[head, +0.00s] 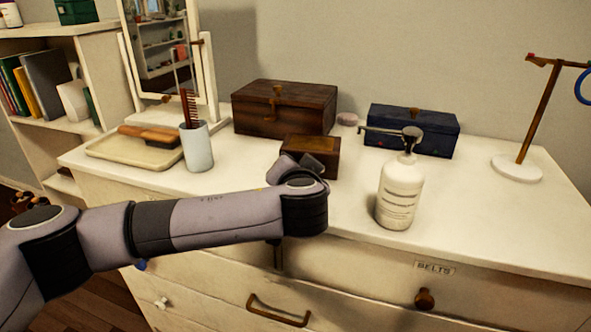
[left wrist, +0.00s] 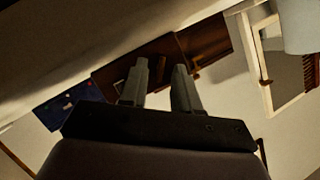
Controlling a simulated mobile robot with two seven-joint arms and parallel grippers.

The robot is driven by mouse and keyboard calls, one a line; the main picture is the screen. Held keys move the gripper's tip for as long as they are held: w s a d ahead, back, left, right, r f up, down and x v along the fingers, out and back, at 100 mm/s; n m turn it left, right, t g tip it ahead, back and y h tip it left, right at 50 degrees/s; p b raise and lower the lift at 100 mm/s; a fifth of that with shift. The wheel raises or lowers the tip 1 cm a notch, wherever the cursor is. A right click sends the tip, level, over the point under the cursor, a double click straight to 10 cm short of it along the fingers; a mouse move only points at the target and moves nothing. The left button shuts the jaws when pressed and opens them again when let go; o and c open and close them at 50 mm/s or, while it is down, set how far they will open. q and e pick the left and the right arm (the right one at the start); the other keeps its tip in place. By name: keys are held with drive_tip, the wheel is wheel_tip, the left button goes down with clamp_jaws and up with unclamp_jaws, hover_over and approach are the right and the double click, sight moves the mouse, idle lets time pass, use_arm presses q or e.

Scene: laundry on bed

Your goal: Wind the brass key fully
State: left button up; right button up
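A small dark wooden box (head: 318,152) stands on the dresser top, in front of a larger wooden chest. My left gripper (head: 303,164) is at the small box's front, its fingers partly hidden by my own wrist in the head view. In the left wrist view the two fingers of my left gripper (left wrist: 162,80) are apart, pointing at the small wooden box (left wrist: 152,52). I cannot make out the brass key; it may be hidden by the fingers or in shadow. My right gripper is in neither view.
On the dresser top (head: 275,205) stand a white pump bottle (head: 400,192), a larger wooden chest (head: 285,106), a navy box (head: 413,130), a cup (head: 197,147) with a comb, a tray (head: 120,153) with a brush, a mirror and a hook stand (head: 517,166). The right front is clear.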

use_arm(q)
clamp_jaws()
drive_tip(key=shift+d, duration=0.1)
drive_tip(key=shift+d+f+m, duration=0.1)
drive_tip(key=shift+d+m, duration=0.05)
drive_tip(key=shift+m, duration=0.15)
drive_tip(key=shift+a+y, duration=0.2)
drive_tip(key=shift+y, duration=0.1)
drive_tip(key=shift+o, duration=0.6)
unclamp_jaws()
